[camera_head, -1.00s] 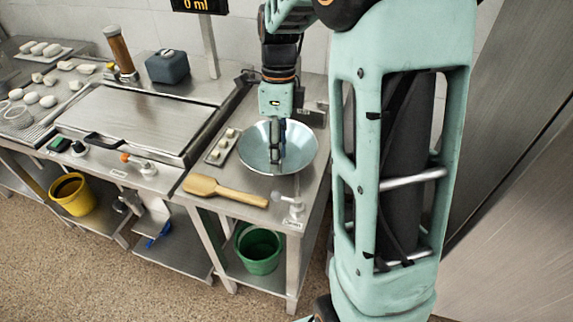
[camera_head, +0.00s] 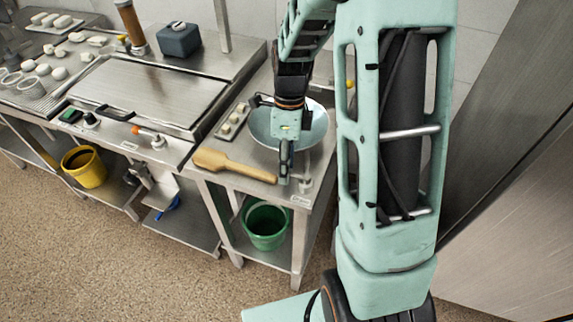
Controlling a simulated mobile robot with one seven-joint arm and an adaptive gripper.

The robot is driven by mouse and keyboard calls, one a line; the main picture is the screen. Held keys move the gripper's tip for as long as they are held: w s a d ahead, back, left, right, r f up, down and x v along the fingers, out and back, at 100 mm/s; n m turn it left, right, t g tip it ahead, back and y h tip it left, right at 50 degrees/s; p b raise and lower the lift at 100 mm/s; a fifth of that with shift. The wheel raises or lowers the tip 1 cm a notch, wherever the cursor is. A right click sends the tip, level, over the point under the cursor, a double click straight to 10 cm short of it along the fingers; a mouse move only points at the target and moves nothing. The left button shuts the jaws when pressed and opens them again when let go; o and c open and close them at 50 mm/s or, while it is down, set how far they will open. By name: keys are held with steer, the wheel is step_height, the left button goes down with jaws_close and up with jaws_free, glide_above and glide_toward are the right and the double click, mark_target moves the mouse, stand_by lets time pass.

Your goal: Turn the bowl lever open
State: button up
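The metal bowl (camera_head: 316,130) sits on the right-hand steel table (camera_head: 232,182), partly hidden behind my gripper. A small pale lever (camera_head: 305,184) is at the table's front edge, in front of the bowl, above a small label. My gripper (camera_head: 284,178) points down in front of the bowl, with its fingertips just left of the lever in the picture. I cannot tell if they touch it. The fingers look narrow and edge-on, so their opening is unclear.
A wooden paddle (camera_head: 235,166) lies left of the gripper. A small tray with pale pieces (camera_head: 232,122) stands left of the bowl. A flat steel griddle (camera_head: 150,92) with an orange-tipped lever (camera_head: 148,131) is further left. A green bucket (camera_head: 266,226) stands on the shelf below.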

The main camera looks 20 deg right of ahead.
jaws_close()
stand_by(0.5)
steer(key=n, duration=0.1)
steer(key=s+n, duration=0.1)
steer(key=n, duration=0.1)
steer(key=a+n, duration=0.1)
steer(key=shift+s+h, duration=0.35)
steer(key=shift+h, duration=0.05)
steer(key=n, duration=0.1)
steer(key=s+n, duration=0.1)
steer(key=n, duration=0.2)
steer(key=shift+s+a+h, duration=0.2)
steer(key=shift+s+h, duration=0.15)
steer(key=shift+h, duration=0.05)
steer(key=n, duration=0.2)
steer(key=s+n, duration=0.1)
steer(key=s+n+h+b, duration=0.1)
steer(key=n, duration=0.1)
steer(key=shift+s+d+n, duration=0.25)
steer(key=shift+d+n, duration=0.05)
steer(key=shift+s+d+n+t+b, duration=0.1)
steer(key=shift+s+d+n+t, duration=0.15)
steer(key=shift+n, duration=0.5)
steer(key=shift+s+d+n+t+b, duration=0.2)
steer(key=shift+s+n, duration=0.1)
steer(key=shift+n, duration=0.4)
steer(key=shift+s+d+n+t+b, duration=0.15)
steer(key=shift+s+d+n, duration=0.15)
steer(key=shift+n, duration=0.45)
